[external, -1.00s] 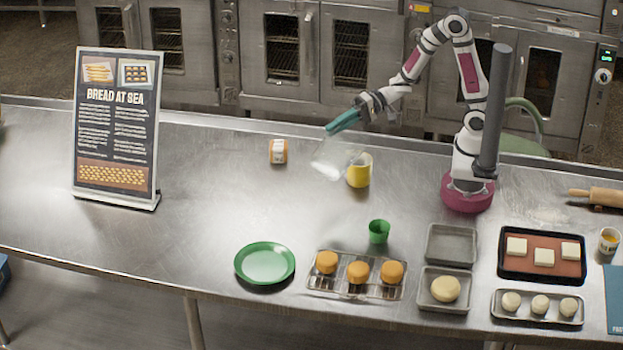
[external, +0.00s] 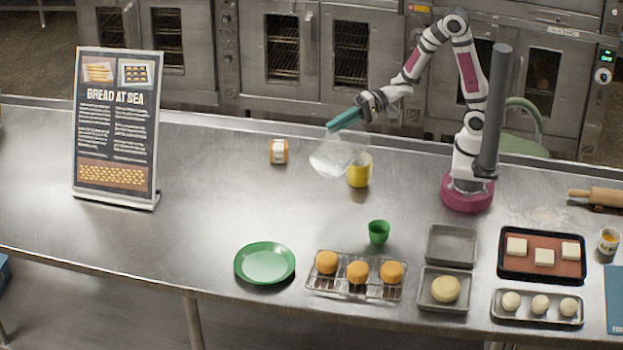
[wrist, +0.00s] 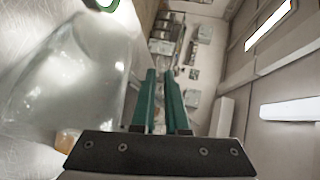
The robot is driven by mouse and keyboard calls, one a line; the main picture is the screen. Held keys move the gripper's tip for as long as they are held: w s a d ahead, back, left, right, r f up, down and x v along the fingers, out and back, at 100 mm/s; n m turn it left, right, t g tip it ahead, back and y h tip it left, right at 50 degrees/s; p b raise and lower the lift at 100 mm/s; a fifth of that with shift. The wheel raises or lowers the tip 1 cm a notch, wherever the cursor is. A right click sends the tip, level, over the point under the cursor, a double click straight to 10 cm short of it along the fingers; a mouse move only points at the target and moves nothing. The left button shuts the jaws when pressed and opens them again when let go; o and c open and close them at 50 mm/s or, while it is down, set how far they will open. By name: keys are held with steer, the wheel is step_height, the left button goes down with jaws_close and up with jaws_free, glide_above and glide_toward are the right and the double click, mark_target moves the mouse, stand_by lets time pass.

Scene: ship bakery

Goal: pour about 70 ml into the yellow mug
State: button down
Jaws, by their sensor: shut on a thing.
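My gripper (external: 345,119), with teal fingers, is shut on a clear, see-through jug (external: 336,158) above the table. The jug is tilted. The yellow mug (external: 359,176) stands upright on the table, and the jug's right end overlaps it in the external view. I cannot tell whether they touch, and I see no clear stream or liquid level. The mug's inside is mostly hidden. In the wrist view the jug (wrist: 75,75) fills the left side beside my fingers (wrist: 162,100).
An orange-and-white jar (external: 278,152) stands left of the jug. A green cup (external: 379,232), a green plate (external: 265,263) and a rack (external: 330,288) of buns are nearer the front. A sign (external: 116,130) stands at the left. The table between sign and jar is clear.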

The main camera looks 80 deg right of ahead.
mark_target(326, 156)
steer(key=shift+d+r, duration=0.15)
steer(key=shift+d, duration=0.1)
steer(key=shift+n+g+h, duration=0.3)
steer(key=shift+g+h, duration=0.2)
steer(key=shift+h, duration=0.2)
steer(key=a, duration=0.1)
steer(key=a+f, duration=0.1)
steer(key=a, duration=0.1)
steer(key=w+a, duration=0.1)
steer(key=shift+a+f, duration=0.2)
steer(key=shift+f, duration=0.2)
steer(key=shift+f+h, duration=0.3)
steer(key=shift+f, duration=0.05)
steer(key=shift+w+a+f+n+g+h, duration=0.15)
steer(key=shift+a+f+g+h, duration=0.15)
steer(key=shift+a+f, duration=0.25)
steer(key=shift+w+a+f+n+g+h, duration=0.15)
steer(key=shift+a+f+g+h, duration=0.2)
steer(key=shift+f, duration=0.25)
steer(key=shift+w+a+f+h, duration=0.15)
steer(key=shift+f+h, duration=0.1)
steer(key=shift+f, duration=0.15)
